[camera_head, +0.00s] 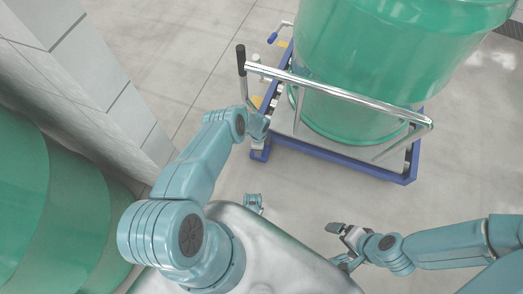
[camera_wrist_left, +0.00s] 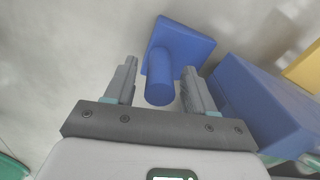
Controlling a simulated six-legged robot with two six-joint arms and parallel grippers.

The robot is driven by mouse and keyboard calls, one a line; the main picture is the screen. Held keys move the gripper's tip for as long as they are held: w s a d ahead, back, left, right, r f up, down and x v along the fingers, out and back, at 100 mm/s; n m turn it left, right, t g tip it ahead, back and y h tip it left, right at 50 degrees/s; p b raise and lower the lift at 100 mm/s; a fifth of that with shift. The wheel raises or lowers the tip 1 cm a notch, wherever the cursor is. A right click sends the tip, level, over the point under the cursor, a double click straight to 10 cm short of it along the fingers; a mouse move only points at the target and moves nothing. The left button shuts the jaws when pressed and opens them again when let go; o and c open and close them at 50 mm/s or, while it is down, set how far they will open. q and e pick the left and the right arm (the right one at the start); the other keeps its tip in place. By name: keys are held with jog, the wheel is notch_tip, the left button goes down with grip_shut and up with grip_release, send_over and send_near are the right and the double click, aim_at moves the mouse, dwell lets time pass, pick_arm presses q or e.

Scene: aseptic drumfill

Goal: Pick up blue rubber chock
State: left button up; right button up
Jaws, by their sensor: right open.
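The blue rubber chock (camera_wrist_left: 178,45) shows in the left wrist view as a flat square plate with a round handle pointing towards the camera. My left gripper (camera_wrist_left: 160,82) is open. Its two grey fingers stand on either side of the handle's end, with a narrow gap on each side. In the head view my left arm reaches to the trolley's near left corner; its fingers and the chock cannot be made out there. My right gripper (camera_head: 339,245) is open and empty above the floor, right of my body.
A blue-framed trolley (camera_head: 335,158) with a chrome push bar (camera_head: 340,94) and black lever (camera_head: 241,60) carries a green drum (camera_head: 385,60). Its blue frame (camera_wrist_left: 262,105) is close right of the left gripper. A pale wall (camera_head: 95,75) and green drums (camera_head: 65,205) stand left.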

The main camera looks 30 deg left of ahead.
pick_arm(q)
grip_shut()
dwell(1.2)
